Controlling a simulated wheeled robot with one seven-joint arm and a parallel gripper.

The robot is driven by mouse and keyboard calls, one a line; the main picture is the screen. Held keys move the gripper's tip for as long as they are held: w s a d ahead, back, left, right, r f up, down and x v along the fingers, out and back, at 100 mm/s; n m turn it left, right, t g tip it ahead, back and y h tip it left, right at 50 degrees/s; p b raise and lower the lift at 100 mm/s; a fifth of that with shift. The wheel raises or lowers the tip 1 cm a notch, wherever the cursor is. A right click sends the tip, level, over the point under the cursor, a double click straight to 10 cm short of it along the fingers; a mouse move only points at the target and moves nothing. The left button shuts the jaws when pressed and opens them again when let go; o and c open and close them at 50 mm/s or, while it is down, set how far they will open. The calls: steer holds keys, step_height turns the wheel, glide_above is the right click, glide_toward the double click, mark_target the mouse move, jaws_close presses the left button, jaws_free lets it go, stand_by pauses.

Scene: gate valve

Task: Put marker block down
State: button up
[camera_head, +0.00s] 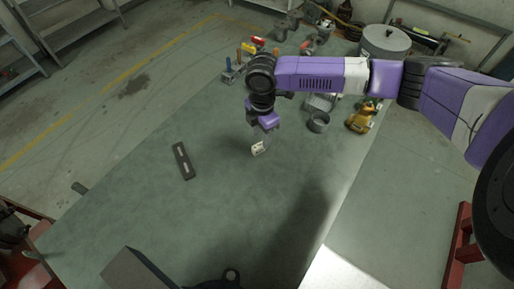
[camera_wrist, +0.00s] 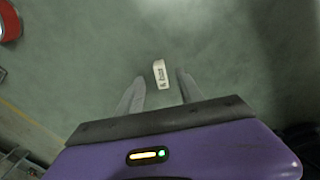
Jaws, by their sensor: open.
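The marker block (camera_head: 258,149) is a small cream-white piece with dark marks. It is on or close to the green surface (camera_head: 215,215), right by my gripper (camera_head: 262,138) in the head view. In the wrist view the marker block (camera_wrist: 160,73) shows between and just beyond the two grey fingertips of my gripper (camera_wrist: 160,80). The fingers are spread, with a gap on each side of the block. Whether the block's underside touches the surface is hard to tell.
A dark flat bar (camera_head: 183,161) lies to the left. A grey round cup (camera_head: 319,122) and a yellow-brown valve-like part (camera_head: 361,117) stand to the right. A large grey pot (camera_head: 385,42) is at the back. The surface in front of the block is mostly clear.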

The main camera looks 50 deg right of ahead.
mark_target(261, 144)
steer(key=shift+f+p, duration=0.55)
steer(key=shift+f, duration=2.25)
jaws_close()
